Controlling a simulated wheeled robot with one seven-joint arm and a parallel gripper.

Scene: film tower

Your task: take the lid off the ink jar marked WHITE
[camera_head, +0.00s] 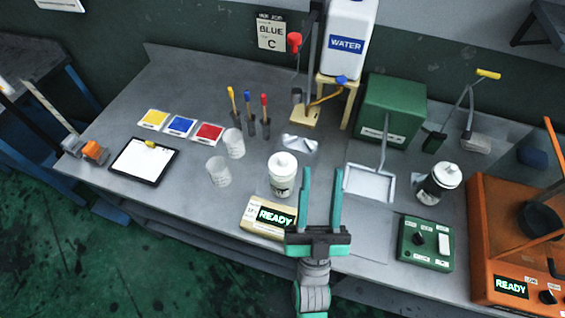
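Two jars with white knobbed lids stand on the grey bench. The left jar (281,178) has a pale body with dark lettering low on its front; the lettering is too small to read. The right jar (431,190) has a dark label or body, also unreadable. Both lids, the left lid (283,163) and the right lid (447,175), are on their jars. My gripper (321,172) is open and empty, its two green fingers pointing away over the bench, just right of the left jar and apart from it.
A scale (268,218) reading READY sits in front of the left jar. A metal tray (369,184) and green box (392,112) lie between and behind the jars. A green control box (426,243) and orange machine (500,240) stand at right. Clear cups (218,171) stand left.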

